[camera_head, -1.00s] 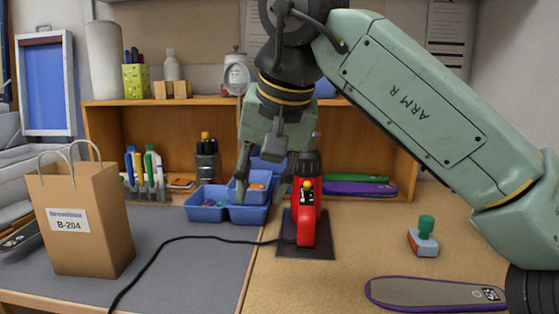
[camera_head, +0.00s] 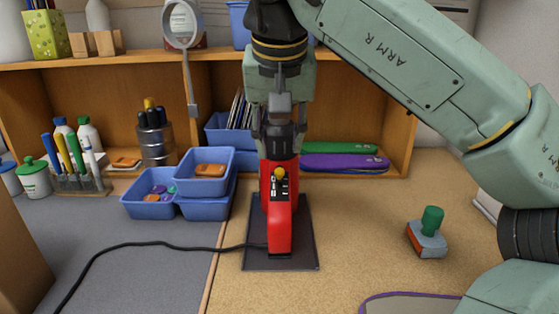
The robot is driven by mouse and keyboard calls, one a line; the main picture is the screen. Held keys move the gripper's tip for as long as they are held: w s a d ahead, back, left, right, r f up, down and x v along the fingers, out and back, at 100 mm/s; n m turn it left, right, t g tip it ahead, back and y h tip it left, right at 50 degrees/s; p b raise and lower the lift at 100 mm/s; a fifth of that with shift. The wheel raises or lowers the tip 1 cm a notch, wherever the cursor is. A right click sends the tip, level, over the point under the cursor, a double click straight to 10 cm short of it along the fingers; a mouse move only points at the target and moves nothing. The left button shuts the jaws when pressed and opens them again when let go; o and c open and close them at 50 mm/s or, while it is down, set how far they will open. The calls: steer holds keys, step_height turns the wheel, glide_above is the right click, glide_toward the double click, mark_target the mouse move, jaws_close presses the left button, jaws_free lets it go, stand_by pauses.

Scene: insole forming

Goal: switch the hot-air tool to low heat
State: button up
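The red hot-air tool (camera_head: 279,222) stands upright on a dark mat (camera_head: 308,258) on the cork-coloured work surface. A black panel with a yellow-tipped switch (camera_head: 279,173) faces me, and the yellow tip shows near the top of the panel. The markings are too small to read. My gripper (camera_head: 280,132) points down at the upper end of the tool, overlapping its dark top in the picture. The fingertips blend with these dark parts. I cannot tell whether they touch the tool or how wide they are open.
A black cord (camera_head: 150,245) runs left from the tool across the grey mat. Blue bins (camera_head: 205,207) stand left of it. A green-handled stamp (camera_head: 428,240) and a purple-edged insole (camera_head: 410,303) are at the right. Green and purple insoles (camera_head: 345,161) lie behind.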

mark_target(279, 170)
steer(key=x, duration=0.6)
steer(key=shift+w+f, duration=0.15)
steer(key=shift+f, duration=0.1)
jaws_close()
stand_by(0.6)
